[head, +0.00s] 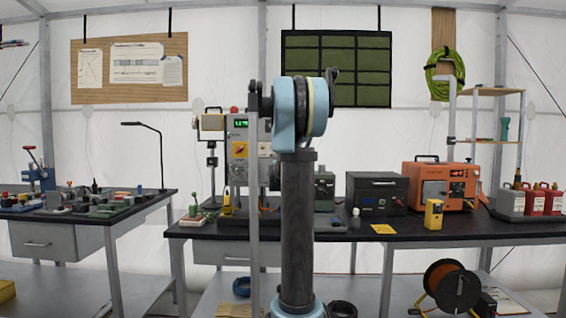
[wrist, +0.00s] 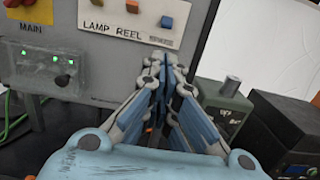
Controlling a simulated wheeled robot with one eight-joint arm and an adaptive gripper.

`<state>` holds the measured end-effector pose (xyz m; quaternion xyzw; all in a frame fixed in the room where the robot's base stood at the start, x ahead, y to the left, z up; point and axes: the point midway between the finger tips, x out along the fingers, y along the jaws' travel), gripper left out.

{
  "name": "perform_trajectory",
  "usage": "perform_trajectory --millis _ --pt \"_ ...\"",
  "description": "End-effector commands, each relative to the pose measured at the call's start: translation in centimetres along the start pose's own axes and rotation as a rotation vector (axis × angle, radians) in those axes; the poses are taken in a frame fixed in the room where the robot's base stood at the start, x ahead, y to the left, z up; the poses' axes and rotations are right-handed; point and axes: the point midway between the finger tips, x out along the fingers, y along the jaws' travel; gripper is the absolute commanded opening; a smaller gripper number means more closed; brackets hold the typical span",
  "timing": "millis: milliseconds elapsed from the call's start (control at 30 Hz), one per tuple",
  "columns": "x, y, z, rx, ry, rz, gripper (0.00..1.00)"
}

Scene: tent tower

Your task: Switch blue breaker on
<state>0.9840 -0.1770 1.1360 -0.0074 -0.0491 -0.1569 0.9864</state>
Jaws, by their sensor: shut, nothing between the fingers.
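The blue breaker (wrist: 167,22) is a small blue toggle at the right end of the breaker row on the grey power box (wrist: 110,70), in the wrist view. It appears slightly lower than the orange-brown toggle (wrist: 132,6) to its left. My gripper (wrist: 160,62) is shut and empty. Its fingertips show just below the label strip (wrist: 115,28), under the blue breaker; I cannot tell whether they touch the box. In the head view the box (head: 238,135) is partly hidden by my arm, and my gripper cannot be made out there.
Green indicator lights (wrist: 48,68) are at the box's lower left. A grey-green box (wrist: 225,112) and a dark box (wrist: 280,125) stand close on the right. Green cables hang at the left.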

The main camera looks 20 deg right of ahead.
Motion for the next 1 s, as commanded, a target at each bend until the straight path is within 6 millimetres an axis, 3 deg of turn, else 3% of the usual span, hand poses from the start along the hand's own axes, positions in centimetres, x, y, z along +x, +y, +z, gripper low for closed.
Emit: perform_trajectory --millis 267,700,1000 --pt "1.0 0.0 0.0 0.000 0.001 0.001 0.00" --pt "7.2 0.0 0.0 -0.002 0.002 0.001 0.00" --pt "9.8 0.0 0.0 -0.001 0.002 0.000 0.00"
